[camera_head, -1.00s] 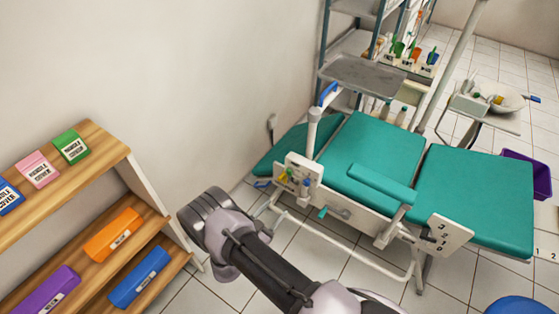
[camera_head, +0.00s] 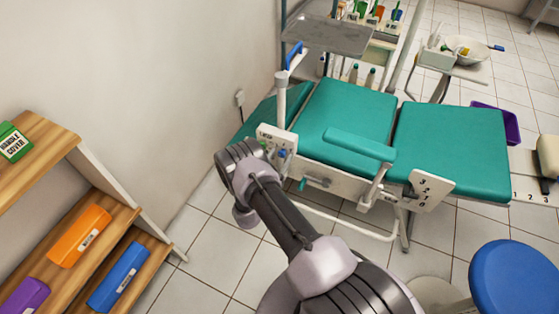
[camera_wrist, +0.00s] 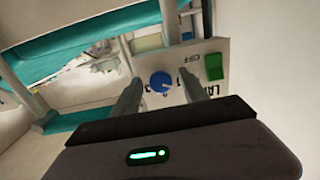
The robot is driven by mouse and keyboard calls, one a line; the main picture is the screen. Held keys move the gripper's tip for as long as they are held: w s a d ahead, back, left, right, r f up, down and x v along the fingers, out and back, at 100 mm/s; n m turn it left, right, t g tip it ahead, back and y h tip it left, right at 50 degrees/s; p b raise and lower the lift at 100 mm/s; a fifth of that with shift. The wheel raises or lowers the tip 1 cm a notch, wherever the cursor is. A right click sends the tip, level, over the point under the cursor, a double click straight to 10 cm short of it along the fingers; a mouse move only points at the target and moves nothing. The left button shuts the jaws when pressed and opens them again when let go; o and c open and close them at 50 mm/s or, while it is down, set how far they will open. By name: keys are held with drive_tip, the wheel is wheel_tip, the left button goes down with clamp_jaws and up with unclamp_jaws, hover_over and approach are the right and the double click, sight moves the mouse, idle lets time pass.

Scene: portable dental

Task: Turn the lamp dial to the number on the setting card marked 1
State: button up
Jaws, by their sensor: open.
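A blue dial (camera_wrist: 160,82) with a light pointer sits on a pale panel (camera_wrist: 240,62) in the wrist view. Beside it are a green block-shaped switch (camera_wrist: 214,66), the word "OFF" and partly hidden lettering. My gripper (camera_wrist: 160,92) is open, its two fingers either side of the dial in the picture; I cannot tell whether they touch it. In the head view the control panel (camera_head: 272,136) is on the dental chair's near end, partly behind my wrist. A white card (camera_head: 429,190) with numbers hangs on the chair's side; which is marked 1 is unclear.
The teal dental chair (camera_head: 455,150) fills the middle right. A wooden shelf (camera_head: 70,135) with coloured boxes stands at left. A blue stool (camera_head: 515,280) is at lower right. A metal tray (camera_head: 327,34) overhangs the chair. Tiled floor lies open between shelf and chair.

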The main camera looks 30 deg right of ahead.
drive_tip(key=shift+c, duration=0.4)
clamp_jaws()
drive_tip(key=m+p, duration=0.2)
drive_tip(key=m, duration=0.3)
drive_tip(key=shift+r+m, duration=0.1)
drive_tip(key=shift+m, duration=0.3)
drive_tip(key=m+p, duration=0.2)
drive_tip(key=m, duration=0.3)
drive_tip(key=shift+w+m+p, duration=0.1)
drive_tip(key=shift+m+p, duration=0.25)
drive_tip(key=shift+m, duration=0.05)
drive_tip(key=shift+o, duration=0.4)
unclamp_jaws()
